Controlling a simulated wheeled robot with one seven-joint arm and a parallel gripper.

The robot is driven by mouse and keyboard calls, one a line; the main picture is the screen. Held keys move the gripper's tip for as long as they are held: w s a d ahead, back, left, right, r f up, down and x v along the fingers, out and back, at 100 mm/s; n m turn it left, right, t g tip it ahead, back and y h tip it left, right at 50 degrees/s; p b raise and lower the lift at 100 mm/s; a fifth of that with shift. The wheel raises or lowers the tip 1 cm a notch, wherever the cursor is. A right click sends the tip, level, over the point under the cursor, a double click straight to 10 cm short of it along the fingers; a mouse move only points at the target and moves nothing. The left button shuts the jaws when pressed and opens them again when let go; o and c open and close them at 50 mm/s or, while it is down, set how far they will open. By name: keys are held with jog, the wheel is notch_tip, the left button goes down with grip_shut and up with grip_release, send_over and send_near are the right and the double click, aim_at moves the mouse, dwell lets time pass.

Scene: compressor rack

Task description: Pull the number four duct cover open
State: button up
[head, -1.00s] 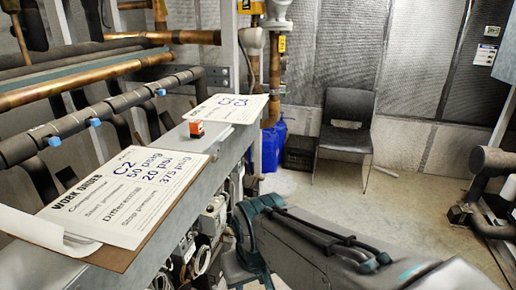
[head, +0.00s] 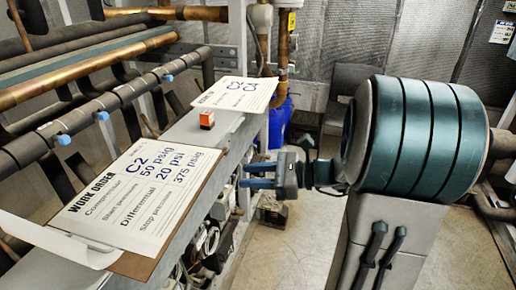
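No duct cover and no number four can be made out in the head view. Part of the rack face under the ledge is hidden from this high angle.
A work order clipboard (head: 125,205), a small orange box (head: 207,119) and a second sheet (head: 237,92) lie on the ledge. Valves and cables (head: 212,235) crowd below it. A chair (head: 350,78) stands behind my arm. Some floor (head: 285,245) is clear.

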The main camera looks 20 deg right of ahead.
aim_at(228, 151)
jog(key=w+d+r+m+t, duration=0.2)
jog(key=w+d+m+t, duration=0.1)
jog(key=d, duration=0.1)
jog(key=x, duration=0.8)
jog(key=shift+s+a, duration=0.1)
jog(key=shift+a, duration=0.3)
jog(key=shift+a+r, duration=0.15)
jog(key=shift+r, duration=0.05)
